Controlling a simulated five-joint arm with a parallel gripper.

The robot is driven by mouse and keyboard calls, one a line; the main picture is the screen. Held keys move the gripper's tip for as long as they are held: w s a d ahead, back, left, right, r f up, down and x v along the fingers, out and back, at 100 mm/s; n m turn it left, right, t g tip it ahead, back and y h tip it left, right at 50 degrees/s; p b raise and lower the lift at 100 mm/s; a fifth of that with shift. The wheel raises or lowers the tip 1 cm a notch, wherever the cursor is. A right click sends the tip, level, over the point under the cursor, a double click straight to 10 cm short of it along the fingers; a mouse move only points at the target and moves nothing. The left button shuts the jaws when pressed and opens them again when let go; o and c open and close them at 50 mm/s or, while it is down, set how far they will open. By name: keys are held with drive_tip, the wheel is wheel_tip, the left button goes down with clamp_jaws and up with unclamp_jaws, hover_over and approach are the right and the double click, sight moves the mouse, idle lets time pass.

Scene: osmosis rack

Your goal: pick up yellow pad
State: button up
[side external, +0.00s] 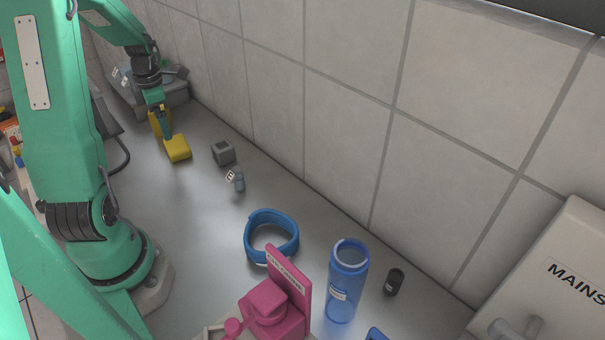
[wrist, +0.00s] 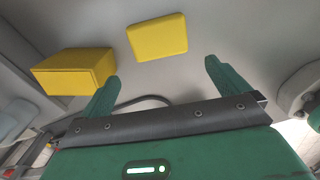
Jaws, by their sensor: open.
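The yellow pad (side external: 178,149) is a low block with rounded corners, lying on the grey bench near the wall. In the wrist view the yellow pad (wrist: 158,38) lies flat beyond my fingertips, roughly in line with the gap between them. My gripper (side external: 167,132) points down beside the pad in the side view. In the wrist view my gripper (wrist: 162,73) has its two green fingers spread wide with nothing between them. A second yellow thing, a taller box (wrist: 75,74), is left of the pad and past my left finger. It is partly hidden by my gripper in the side view.
A grey cube (side external: 223,153) and a small labelled blue-grey item (side external: 239,182) are right of the pad. A blue ring (side external: 271,236), pink device (side external: 275,298), blue bottle (side external: 347,282) and black cylinder (side external: 394,282) stand further forward. The tiled wall (side external: 345,120) bounds the bench.

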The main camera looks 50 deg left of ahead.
sight(170, 146)
drive_tip(key=shift+f, duration=0.15)
drive_tip(key=shift+f, duration=3.75)
drive_tip(key=shift+c, duration=0.2)
drive_tip(key=c, duration=0.8)
